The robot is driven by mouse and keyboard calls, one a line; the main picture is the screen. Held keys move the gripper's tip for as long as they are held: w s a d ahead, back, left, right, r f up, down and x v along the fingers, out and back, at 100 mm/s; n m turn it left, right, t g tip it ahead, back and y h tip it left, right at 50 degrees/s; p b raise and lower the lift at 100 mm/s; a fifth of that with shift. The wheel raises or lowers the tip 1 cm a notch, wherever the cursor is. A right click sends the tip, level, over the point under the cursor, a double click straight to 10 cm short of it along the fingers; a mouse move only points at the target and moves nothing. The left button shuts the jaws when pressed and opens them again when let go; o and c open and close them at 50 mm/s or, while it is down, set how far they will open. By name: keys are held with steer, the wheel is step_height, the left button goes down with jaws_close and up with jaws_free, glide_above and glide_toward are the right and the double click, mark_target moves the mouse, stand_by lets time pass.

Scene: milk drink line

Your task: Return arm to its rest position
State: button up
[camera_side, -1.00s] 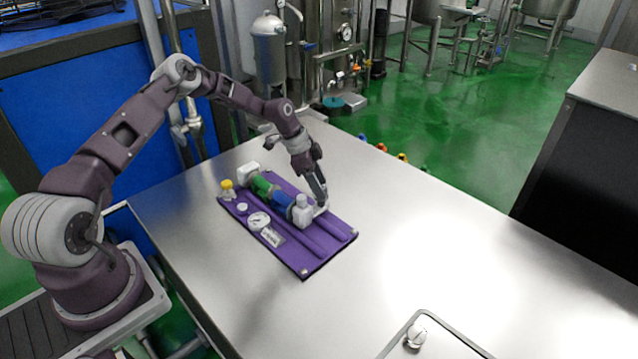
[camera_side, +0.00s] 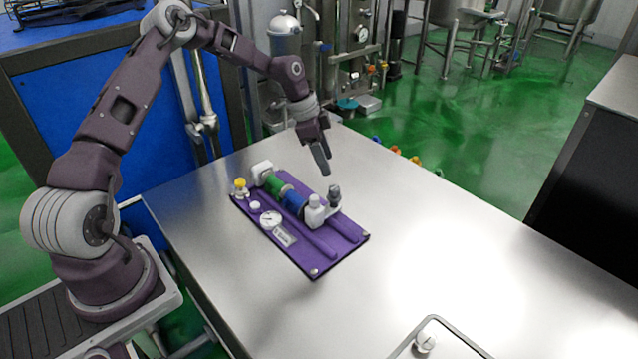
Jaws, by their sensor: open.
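My gripper (camera_side: 321,160) hangs from the arm above the steel table, pointing down. It is clear of the purple board and a little above its far right part. No object shows between its fingers. The purple board (camera_side: 318,258) lies flat on the table. It carries a tube-like assembly with a green section (camera_side: 275,184), a blue section (camera_side: 293,202) and white end pieces. A round white gauge (camera_side: 271,220) sits on the board's near side.
A yellow-topped fitting (camera_side: 240,187) sits at the board's left corner. A framed panel edge with a white knob (camera_side: 425,341) is at the table's front. The steel table (camera_side: 430,240) is bare right of the board. Tanks and pipes stand behind.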

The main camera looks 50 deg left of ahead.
steer(key=s+d+r+n+y, duration=0.2)
steer(key=s+d+r, duration=0.3)
steer(key=s+r, duration=0.4)
steer(key=s+d+r+n+y, duration=0.15)
steer(key=s+d+r, duration=0.45)
steer(key=r, duration=0.6)
steer(key=s+d+r+n+t, duration=0.1)
steer(key=s+n, duration=0.1)
steer(key=s, duration=0.8)
steer(key=s+d+r+n+t, duration=0.1)
steer(key=s+n, duration=0.2)
steer(key=s, duration=0.8)
steer(key=shift+s+d+n+t+h, duration=0.25)
steer(key=shift+d+n+t+h, duration=0.1)
steer(key=shift+d+t+h, duration=0.1)
steer(key=shift+r, duration=0.15)
